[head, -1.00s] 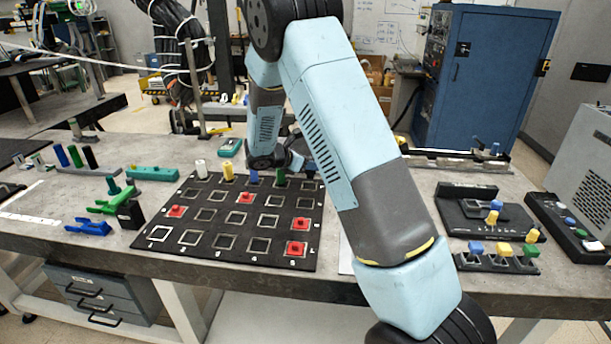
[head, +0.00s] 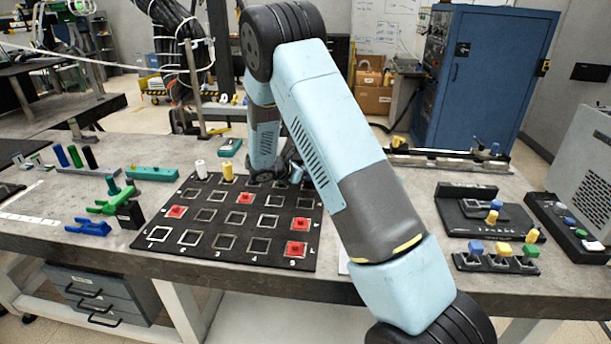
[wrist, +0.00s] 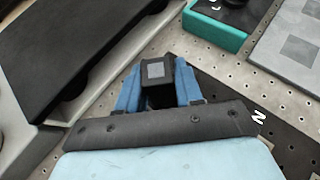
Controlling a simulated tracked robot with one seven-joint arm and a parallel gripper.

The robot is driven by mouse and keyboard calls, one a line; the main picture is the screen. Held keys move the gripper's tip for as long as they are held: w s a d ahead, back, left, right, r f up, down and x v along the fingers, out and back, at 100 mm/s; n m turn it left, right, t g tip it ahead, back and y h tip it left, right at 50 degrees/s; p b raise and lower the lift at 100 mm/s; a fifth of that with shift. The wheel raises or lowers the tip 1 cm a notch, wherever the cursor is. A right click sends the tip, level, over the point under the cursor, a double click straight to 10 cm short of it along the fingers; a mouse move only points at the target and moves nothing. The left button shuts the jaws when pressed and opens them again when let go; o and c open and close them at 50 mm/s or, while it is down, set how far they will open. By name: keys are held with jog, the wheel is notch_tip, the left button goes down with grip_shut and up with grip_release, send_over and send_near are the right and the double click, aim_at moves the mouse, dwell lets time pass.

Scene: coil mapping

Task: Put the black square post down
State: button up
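In the wrist view my gripper (wrist: 158,88) has its blue fingers on either side of the black square post (wrist: 174,69), which has a light grey square on its end. The fingers press against its sides. The post is over or near a perforated metal surface; whether its lower end touches anything is hidden. The black mat (head: 222,252) has numbered and lettered square outlines.
Red pieces (head: 297,249) sit on several mat squares. White (head: 201,169) and yellow (head: 228,170) posts stand at its back edge. In the wrist view a teal block (wrist: 217,27) and a dark slab (wrist: 75,45) are near the post. A blue cabinet (head: 480,85) stands behind.

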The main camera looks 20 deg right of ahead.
jog(key=o, duration=0.4)
jog(key=shift+r, duration=0.1)
jog(key=v, duration=1.1)
jog(key=s+d+r+m+g+y, duration=0.1)
jog(key=s+d+r+m+y, duration=0.1)
jog(key=s+d+r+m, duration=0.3)
jog(key=s+d+r+m+g+y, duration=0.1)
jog(key=s+r+m+y, duration=0.15)
jog(key=s+r, duration=0.45)
jog(key=s+d+r+m+g+y, duration=0.1)
jog(key=s+d+r+m, duration=0.3)
jog(key=s+r, duration=0.2)
jog(key=s+r+m+t+y, duration=0.1)
jog(key=s+r+m+y, duration=0.1)
jog(key=s, duration=0.5)
jog(key=s+a+r+m+t+y, duration=0.1)
jog(key=s+r+m+y, duration=0.1)
jog(key=s+m, duration=0.3)
jog(key=s+a+r+m+t+y, duration=0.1)
jog(key=s+m, duration=0.3)
jog(key=s, duration=0.5)
jog(key=shift+s+a+r+t+y, duration=0.15)
jog(key=shift+s+r+t+y, duration=0.05)
jog(key=shift+r+t+y, duration=0.4)
